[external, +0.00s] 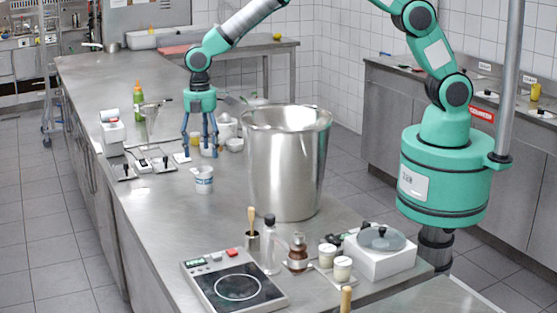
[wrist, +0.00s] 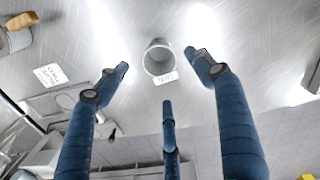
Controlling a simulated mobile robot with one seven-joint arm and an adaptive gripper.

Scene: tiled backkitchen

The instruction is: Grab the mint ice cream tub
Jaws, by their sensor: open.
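A small white tub with a blue band (external: 204,181) stands upright on the steel counter in the external view, just left of the big steel pot. It is the likeliest mint ice cream tub, but its label is too small to read. My gripper (external: 200,152) is above the counter behind this tub, fingers pointing down and spread. In the wrist view my gripper (wrist: 163,85) is open, with three blue fingers apart and nothing held. A small grey round container with a white label (wrist: 158,59) shows beyond the fingertips; I cannot tell whether it is the same tub.
The big steel pot (external: 286,165) stands close on the right. White bowls (external: 227,127) lie behind my gripper. A green bottle (external: 138,101) and scales (external: 150,163) are to the left. A hot plate (external: 235,284) is in front.

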